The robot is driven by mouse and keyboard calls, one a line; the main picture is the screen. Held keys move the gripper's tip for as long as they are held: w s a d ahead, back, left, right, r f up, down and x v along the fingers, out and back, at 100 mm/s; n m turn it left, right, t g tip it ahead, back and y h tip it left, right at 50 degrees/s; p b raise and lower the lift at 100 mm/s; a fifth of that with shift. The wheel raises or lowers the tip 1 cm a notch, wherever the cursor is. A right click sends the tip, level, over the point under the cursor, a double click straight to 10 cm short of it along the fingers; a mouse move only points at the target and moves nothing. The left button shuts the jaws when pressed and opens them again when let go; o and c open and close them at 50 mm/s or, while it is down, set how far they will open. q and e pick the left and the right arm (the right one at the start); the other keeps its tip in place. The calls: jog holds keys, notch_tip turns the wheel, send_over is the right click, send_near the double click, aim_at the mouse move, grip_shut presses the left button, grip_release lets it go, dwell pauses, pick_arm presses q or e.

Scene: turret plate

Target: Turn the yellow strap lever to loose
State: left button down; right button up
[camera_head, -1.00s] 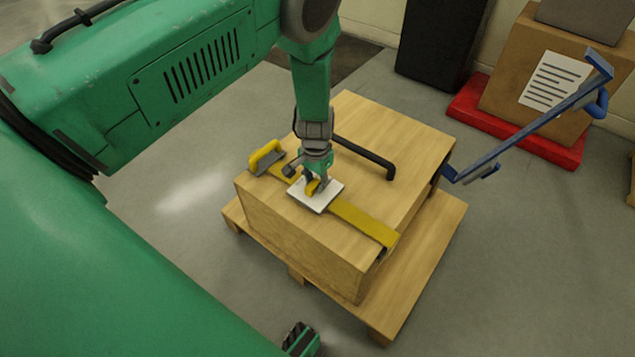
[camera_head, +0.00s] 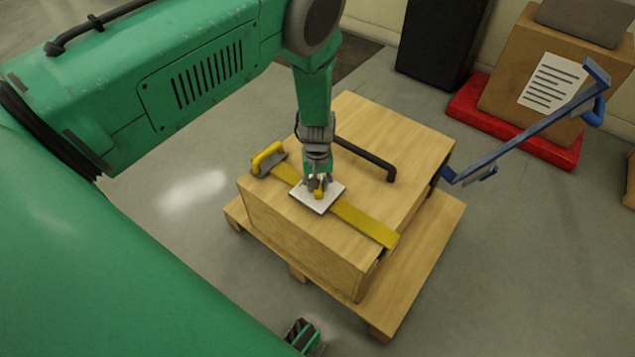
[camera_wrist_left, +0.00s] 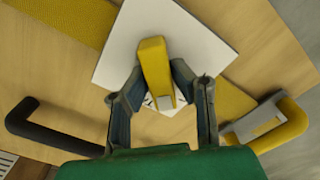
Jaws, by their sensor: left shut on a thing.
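The yellow strap lever (camera_head: 319,192) sits on a white square plate (camera_head: 330,196) on top of the wooden crate. It also shows in the left wrist view (camera_wrist_left: 155,70), standing out over the white plate (camera_wrist_left: 185,35). My left gripper (camera_head: 317,184) points down at the plate and is shut on the lever. In the left wrist view its two fingers (camera_wrist_left: 157,82) lie on either side of the lever. The yellow strap (camera_head: 362,222) runs across the crate top under the plate. The plate's markings are mostly hidden by the gripper and lever.
The wooden crate (camera_head: 300,248) stands on a pallet (camera_head: 425,262). A black bar handle (camera_head: 368,160) and a yellow-handled fitting (camera_head: 268,157) are on its top. A blue arm (camera_head: 525,132) sticks out at right. A carton stands on a red base (camera_head: 520,135) behind.

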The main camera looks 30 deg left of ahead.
pick_arm(q)
jog(key=n, duration=0.4)
jog(key=shift+n, duration=0.3)
jog(key=n, duration=0.4)
jog(key=shift+d+n, duration=0.1)
jog(key=shift+n, duration=0.2)
jog(key=c, duration=1.4)
grip_release()
notch_tip(320, 180, up, 12)
